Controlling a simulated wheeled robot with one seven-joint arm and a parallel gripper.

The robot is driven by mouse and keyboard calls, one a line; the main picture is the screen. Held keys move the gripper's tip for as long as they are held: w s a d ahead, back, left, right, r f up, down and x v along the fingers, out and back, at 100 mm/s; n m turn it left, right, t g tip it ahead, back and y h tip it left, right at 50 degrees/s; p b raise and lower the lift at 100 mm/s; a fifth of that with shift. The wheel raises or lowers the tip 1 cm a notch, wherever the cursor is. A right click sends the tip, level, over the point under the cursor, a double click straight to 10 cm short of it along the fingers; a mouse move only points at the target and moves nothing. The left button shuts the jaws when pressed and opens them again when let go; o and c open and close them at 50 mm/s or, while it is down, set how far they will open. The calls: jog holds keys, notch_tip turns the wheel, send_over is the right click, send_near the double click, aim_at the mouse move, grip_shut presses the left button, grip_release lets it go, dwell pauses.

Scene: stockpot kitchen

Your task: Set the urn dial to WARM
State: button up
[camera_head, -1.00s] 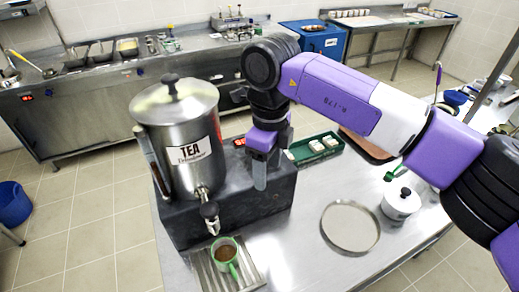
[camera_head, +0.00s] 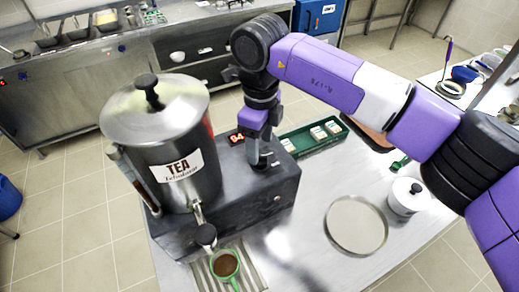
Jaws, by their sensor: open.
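The steel tea urn (camera_head: 185,140) with a black-knobbed lid and a TEA label stands on a dark base box (camera_head: 225,208). A small red-lit display (camera_head: 236,138) shows at the back of the box top. My gripper (camera_head: 260,166) points down at the right part of the box top, right of the urn and just in front of the display. It is open; its fingertips are small and dark here, and I cannot tell whether they touch anything. I cannot make out the dial or its setting; the gripper may cover it. A small pale round spot (camera_head: 277,198) shows on the box's front face.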

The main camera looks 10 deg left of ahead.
aim_at(260, 155)
jog(key=shift+f+p, duration=0.55)
jog(key=shift+f, duration=1.8)
grip_shut()
jog(key=shift+f+n+b, duration=0.1)
jog(key=shift+n+b, duration=1.2)
jog(key=shift+b, duration=0.1)
jog(key=n+b, duration=0.3)
jog(key=shift+n, duration=0.3)
jog(key=n+b, duration=0.3)
jog(key=n, duration=0.2)
jog(key=shift+n, duration=0.3)
